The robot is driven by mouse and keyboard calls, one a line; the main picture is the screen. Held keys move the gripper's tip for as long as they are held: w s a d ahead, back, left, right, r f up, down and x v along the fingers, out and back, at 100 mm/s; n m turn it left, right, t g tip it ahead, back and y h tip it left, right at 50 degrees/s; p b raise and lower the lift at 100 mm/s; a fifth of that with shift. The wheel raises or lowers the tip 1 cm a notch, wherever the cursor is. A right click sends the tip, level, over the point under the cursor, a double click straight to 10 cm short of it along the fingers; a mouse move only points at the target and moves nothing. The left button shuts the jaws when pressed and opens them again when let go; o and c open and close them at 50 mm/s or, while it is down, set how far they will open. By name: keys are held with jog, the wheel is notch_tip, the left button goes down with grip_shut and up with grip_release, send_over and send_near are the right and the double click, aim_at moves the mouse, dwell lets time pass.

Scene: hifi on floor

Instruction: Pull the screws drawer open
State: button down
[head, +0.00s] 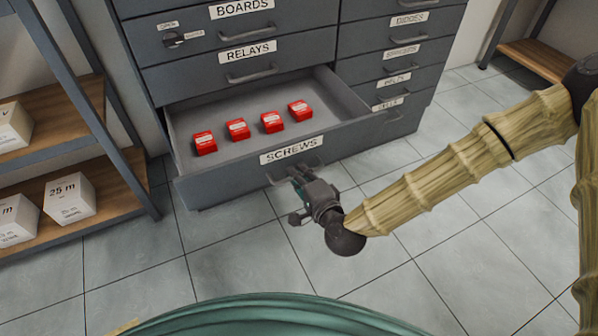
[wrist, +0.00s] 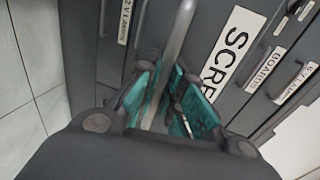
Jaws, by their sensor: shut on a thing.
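The screws drawer (head: 225,178) is the grey bottom drawer of the cabinet's left column. It stands well open, with its inside in view. Its front carries a white SCREWS label (head: 292,149), partly seen in the wrist view as "SCRE" (wrist: 232,50). Several small red boxes stand in a row inside it. My gripper (head: 300,176) is at the front of the drawer, below the label, shut on the drawer's bar handle (wrist: 180,38). In the wrist view the bar runs between my teal fingers; the fingers partly hide it.
The RELAYS drawer (head: 210,76) above is shut, and the right column's drawers look shut. A shelf rack (head: 118,205) with white boxes stands at the left, near the drawer's left corner. The tiled floor (head: 240,255) in front of the drawer is clear.

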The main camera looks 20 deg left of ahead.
jog(key=c, duration=1.7)
grip_release()
jog(key=shift+w+d, duration=0.15)
jog(key=shift+w, duration=0.05)
jog(key=shift+o, duration=0.8)
jog(key=shift+s, duration=0.1)
jog(key=v, duration=1.2)
jog(key=s+d+f+n+g+h, duration=0.2)
jog(key=s+d+f, duration=0.1)
jog(key=d+f, duration=0.3)
jog(key=s+d+f+n+g+h, duration=0.1)
jog(key=s+d+f+g+h, duration=0.2)
jog(key=f, duration=0.6)
jog(key=s+d+f+n+g+h, duration=0.1)
jog(key=s+d+f+n, duration=0.15)
jog(key=d+f, duration=0.35)
jog(key=s+d+f+n+g+h, duration=0.1)
jog(key=s+d+f+g+h, duration=0.25)
jog(key=d, duration=0.55)
jog(key=s+d+f+n+g+h, duration=0.1)
jog(key=s+d+f+n+h, duration=0.1)
jog(key=s+d+f, duration=0.6)
notch_tip(320, 180, up, 37)
jog(key=w+d+p, duration=0.1)
jog(key=p, duration=3.2)
jog(key=shift+w+d+p, duration=0.35)
jog(key=shift+d, duration=0.05)
